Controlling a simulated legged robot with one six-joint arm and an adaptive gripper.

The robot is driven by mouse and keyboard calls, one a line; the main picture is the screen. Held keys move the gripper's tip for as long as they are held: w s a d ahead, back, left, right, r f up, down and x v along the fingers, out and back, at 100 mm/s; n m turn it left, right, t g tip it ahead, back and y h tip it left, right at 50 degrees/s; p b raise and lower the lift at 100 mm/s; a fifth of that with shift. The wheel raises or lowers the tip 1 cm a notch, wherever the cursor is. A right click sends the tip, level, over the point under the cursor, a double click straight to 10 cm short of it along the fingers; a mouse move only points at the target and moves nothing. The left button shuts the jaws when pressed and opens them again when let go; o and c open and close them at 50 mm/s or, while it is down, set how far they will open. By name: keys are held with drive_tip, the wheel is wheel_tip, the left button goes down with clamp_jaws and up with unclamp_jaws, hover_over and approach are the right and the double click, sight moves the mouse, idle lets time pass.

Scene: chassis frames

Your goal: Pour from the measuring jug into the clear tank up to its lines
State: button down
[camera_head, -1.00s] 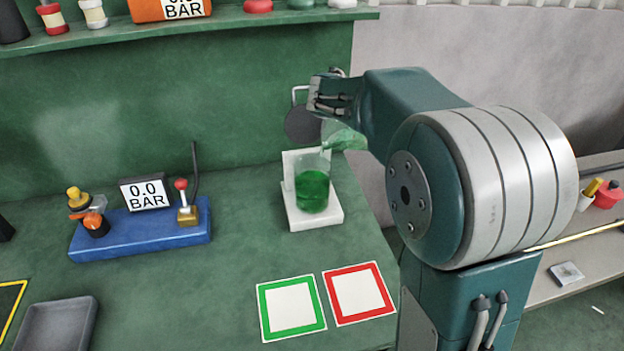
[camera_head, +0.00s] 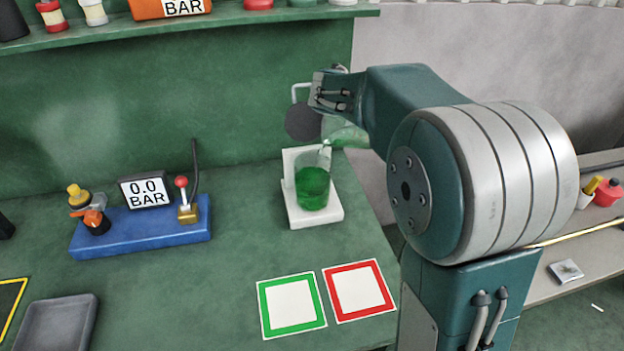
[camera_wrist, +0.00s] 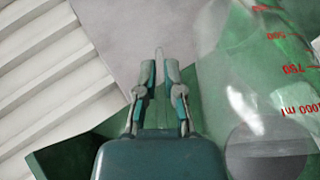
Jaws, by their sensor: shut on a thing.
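The measuring jug (camera_head: 346,137) is tilted, its mouth end just above the clear tank (camera_head: 313,166). It holds green liquid. In the wrist view, the jug's clear wall (camera_wrist: 240,95) fills the right side and shows red marks, including 500, 750 and 1000 ml. My gripper (camera_wrist: 160,75) is shut on a thin grey part between its fingers, apparently the jug's handle; the arm partly hides the jug in the head view. The tank stands upright on a white stand (camera_head: 330,215) and holds green liquid in its lower part. Its lines are too small to make out.
A blue base (camera_head: 140,232) with a gauge and red-knobbed lever is left. Green (camera_head: 291,306) and red (camera_head: 358,291) framed cards lie in front. A grey tray (camera_head: 58,325) is front left.

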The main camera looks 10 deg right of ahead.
drive_tip(key=shift+w+d+f+g+y, duration=0.15)
drive_tip(key=shift+d+f+g+y, duration=0.25)
drive_tip(key=shift+d+f+y, duration=0.35)
drive_tip(key=shift+d+f+m+y, duration=0.2)
drive_tip(key=shift+m+y, duration=0.1)
drive_tip(key=shift+y, duration=0.15)
drive_tip(key=shift+w+d+b, duration=0.1)
drive_tip(key=shift+d+b, duration=0.05)
drive_tip(key=shift+b, duration=0.15)
drive_tip(key=shift+w+d+f+g+y+b, duration=0.1)
drive_tip(key=shift+d+f+g+y+b, duration=0.2)
drive_tip(key=shift+f+g+y, duration=0.35)
drive_tip(key=shift+f, duration=0.15)
